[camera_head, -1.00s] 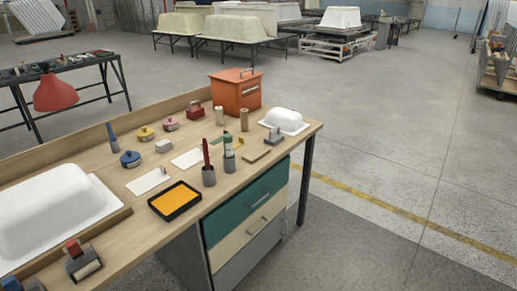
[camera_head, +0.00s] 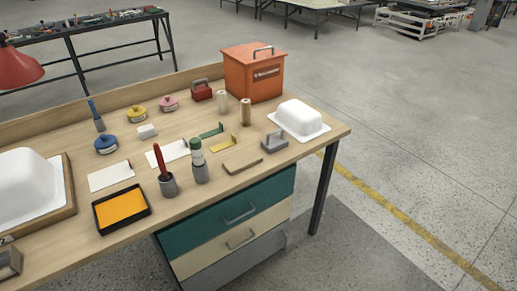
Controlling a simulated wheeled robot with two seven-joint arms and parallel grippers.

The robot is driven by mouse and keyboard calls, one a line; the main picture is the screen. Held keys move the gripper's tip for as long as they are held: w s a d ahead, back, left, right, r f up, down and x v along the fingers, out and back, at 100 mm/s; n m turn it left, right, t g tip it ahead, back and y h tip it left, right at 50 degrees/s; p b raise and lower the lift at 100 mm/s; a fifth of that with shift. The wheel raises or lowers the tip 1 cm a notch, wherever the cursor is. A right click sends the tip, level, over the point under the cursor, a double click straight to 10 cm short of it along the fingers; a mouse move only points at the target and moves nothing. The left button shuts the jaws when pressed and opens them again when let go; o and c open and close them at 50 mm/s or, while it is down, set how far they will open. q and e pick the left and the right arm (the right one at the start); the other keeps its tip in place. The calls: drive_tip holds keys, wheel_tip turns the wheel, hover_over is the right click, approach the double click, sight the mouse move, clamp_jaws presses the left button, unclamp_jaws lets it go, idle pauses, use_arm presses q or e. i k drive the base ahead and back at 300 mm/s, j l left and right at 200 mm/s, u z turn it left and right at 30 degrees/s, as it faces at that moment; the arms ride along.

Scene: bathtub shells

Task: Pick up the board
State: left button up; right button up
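A small flat tan board (camera_head: 242,163) lies near the front edge of the wooden workbench, above the drawers. It lies left of a grey block with a handle (camera_head: 274,142) and right of a dark grey holder with a green-and-white-topped item (camera_head: 199,165). Nothing covers the board. Neither of my grippers is in view.
A white tub shell (camera_head: 300,118) and an orange box (camera_head: 252,72) stand at the bench's right end. A holder with a red tool (camera_head: 166,172), a tray with an orange pad (camera_head: 121,209) and white cards (camera_head: 111,176) lie left. Yellow and green angled pieces lie behind the board.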

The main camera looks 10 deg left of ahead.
sight(238, 164)
drive_tip(key=i+l, duration=0.2)
drive_tip(key=i+l+u, duration=0.15)
drive_tip(key=l, duration=0.3)
drive_tip(key=i+l, duration=0.2)
drive_tip(key=l, duration=0.15)
drive_tip(key=i+l+u, duration=0.1)
drive_tip(key=l, duration=0.25)
drive_tip(key=i+l+u, duration=0.1)
drive_tip(key=l, duration=0.25)
drive_tip(key=i, duration=0.1)
